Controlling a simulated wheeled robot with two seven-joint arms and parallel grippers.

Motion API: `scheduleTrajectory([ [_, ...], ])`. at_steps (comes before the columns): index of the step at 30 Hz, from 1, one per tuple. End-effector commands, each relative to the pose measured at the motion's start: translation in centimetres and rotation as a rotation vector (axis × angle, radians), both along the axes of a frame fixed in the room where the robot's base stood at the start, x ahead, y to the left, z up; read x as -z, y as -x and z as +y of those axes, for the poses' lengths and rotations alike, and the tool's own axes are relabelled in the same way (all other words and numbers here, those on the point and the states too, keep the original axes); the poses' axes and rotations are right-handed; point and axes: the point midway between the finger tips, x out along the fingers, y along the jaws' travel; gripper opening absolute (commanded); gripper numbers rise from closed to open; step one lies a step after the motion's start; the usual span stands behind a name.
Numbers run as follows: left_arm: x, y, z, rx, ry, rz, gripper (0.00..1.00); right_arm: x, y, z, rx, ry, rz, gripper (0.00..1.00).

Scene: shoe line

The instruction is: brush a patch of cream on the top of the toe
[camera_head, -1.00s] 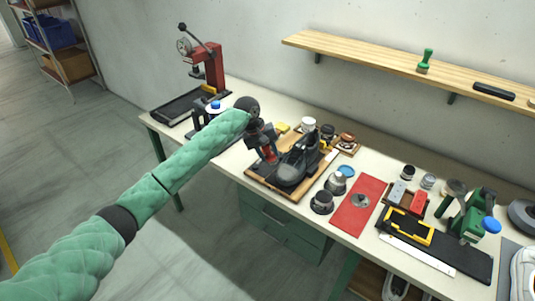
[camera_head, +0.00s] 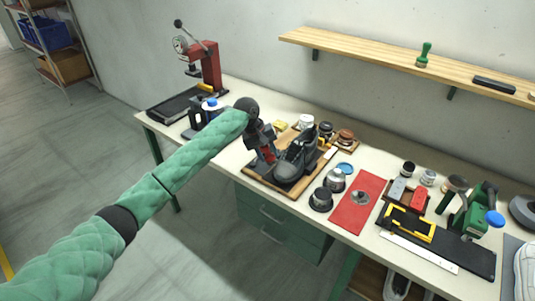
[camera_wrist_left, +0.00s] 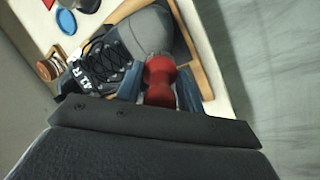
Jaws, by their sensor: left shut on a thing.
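A dark grey lace-up shoe (camera_head: 296,158) sits on a dark mat on a wooden board (camera_head: 262,182) on the bench. My left gripper (camera_head: 265,154) is at the left side of the shoe, close to its toe. In the left wrist view the gripper (camera_wrist_left: 160,82) is shut on a red handle (camera_wrist_left: 160,80), likely the brush's. The shoe's grey toe (camera_wrist_left: 147,32) lies just beyond the handle. No cream patch can be made out. My right gripper is not in view.
Two round tins, one silver (camera_head: 334,180) and one dark (camera_head: 321,199), stand right of the board, near a blue lid (camera_head: 344,168). A red mat (camera_head: 357,205) lies further right. A red press (camera_head: 208,66) stands at the back left.

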Motion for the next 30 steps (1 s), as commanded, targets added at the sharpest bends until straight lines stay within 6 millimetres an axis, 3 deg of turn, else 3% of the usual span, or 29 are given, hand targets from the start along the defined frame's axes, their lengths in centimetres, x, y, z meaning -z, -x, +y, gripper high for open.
scheduleTrajectory([
  [18,0.1,0.0,0.0,0.000,0.000,0.000,0.15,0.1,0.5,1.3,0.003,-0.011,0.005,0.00],
  [30,0.7,-0.2,-0.2,0.000,0.001,0.000,0.15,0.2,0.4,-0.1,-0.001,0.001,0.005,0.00],
])
